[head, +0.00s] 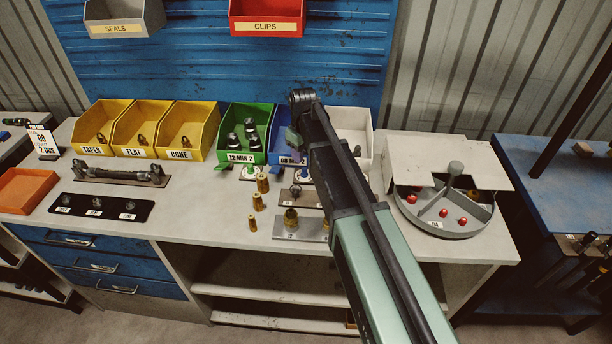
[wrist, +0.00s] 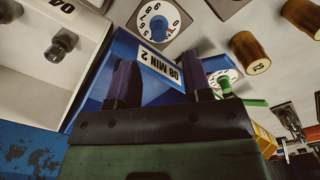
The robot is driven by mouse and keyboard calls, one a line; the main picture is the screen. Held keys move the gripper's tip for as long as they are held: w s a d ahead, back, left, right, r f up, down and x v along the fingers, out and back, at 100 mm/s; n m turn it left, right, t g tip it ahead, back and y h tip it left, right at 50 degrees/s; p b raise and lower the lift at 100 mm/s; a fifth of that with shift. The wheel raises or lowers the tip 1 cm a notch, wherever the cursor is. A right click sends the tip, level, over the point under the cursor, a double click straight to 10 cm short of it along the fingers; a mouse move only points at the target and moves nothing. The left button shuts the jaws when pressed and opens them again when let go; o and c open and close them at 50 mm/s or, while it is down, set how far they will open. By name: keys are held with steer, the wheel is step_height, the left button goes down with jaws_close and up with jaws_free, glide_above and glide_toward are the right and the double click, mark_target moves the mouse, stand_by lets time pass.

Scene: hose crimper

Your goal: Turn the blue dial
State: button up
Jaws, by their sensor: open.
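The blue dial (wrist: 159,24) is a white numbered disc with a blue knob at its middle, near the top of the wrist view. In the head view the blue dial (head: 302,175) shows small on the bench, just below my gripper (head: 296,150). In the wrist view my gripper (wrist: 158,66) is open and empty, its two dark purple fingers apart. The fingers appear over the blue bin with the "08 MIN 2" label, and the dial lies beyond their tips. I cannot tell the height between fingers and dial.
The blue bin (wrist: 130,52) is beside the blue dial. A second dial with a green knob (wrist: 223,84) is near the right finger. Brass cylinders (wrist: 250,52) stand close by. A green bin (head: 224,133) and a round tray with red balls (head: 443,227) flank the area.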

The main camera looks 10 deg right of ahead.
mark_target(304, 168)
step_height(304, 168, down, 8)
steer(key=b, duration=0.5)
steer(key=shift+r+b, duration=0.2)
steer(key=shift+b, duration=0.2)
steer(key=shift+d+r, duration=0.1)
jaws_close()
